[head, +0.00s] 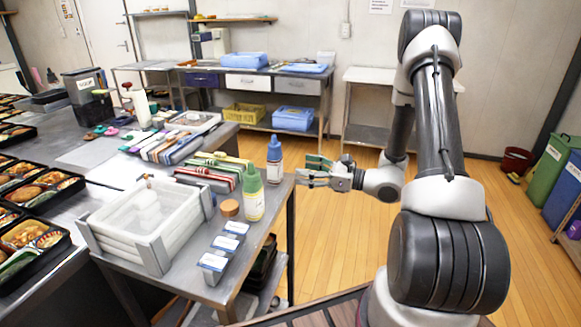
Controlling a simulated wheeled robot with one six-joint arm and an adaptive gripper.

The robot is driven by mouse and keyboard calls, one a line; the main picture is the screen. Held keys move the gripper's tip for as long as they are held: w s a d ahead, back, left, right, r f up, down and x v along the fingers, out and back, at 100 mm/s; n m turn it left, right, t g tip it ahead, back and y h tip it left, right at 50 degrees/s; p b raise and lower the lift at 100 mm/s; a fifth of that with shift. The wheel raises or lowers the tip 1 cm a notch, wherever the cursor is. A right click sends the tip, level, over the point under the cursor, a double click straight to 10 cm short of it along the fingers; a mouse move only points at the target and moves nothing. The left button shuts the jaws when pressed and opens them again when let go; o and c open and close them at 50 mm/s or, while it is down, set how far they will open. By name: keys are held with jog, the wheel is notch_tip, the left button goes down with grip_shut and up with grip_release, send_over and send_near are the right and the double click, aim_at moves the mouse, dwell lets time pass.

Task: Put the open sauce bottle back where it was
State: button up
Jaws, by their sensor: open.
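Two sauce bottles stand upright on the steel side table (180,283). One has a blue top and a white label (275,163); the other has a green top and a pale yellow-green body (252,193), nearer the camera. I cannot tell from this view which bottle is open. A small round brown lid or stopper (229,208) is left of the green-topped bottle. My gripper (308,171) is open and empty, just right of the blue-topped bottle. Its fingers point left toward that bottle and look apart from it.
A stack of white trays (150,250) fills the front left of the side table. Several small labelled containers (222,247) line its front right edge. Filled bento trays (35,232) stand on the counter at left.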

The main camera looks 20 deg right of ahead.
jog(key=s+a+r+n+g+h, duration=0.25)
jog(key=s+r+n+g, duration=0.35)
jog(key=s+n, duration=0.3)
jog(key=s+a+r+n+g+h, duration=0.1)
jog(key=s+a+r+n+g, duration=0.2)
jog(key=s+r+n+g, duration=0.55)
jog(key=s+d+r+n+t+h, duration=0.2)
jog(key=s+d+n+t+h, duration=0.1)
jog(key=s+d+n+h, duration=0.1)
jog(key=s+d+r+n+t+h, duration=0.3)
jog(key=s+d+h, duration=0.3)
jog(key=d, duration=0.2)
jog(key=shift+d+r+n+t, duration=0.25)
jog(key=shift+n+t, duration=0.4)
jog(key=shift+n, duration=0.1)
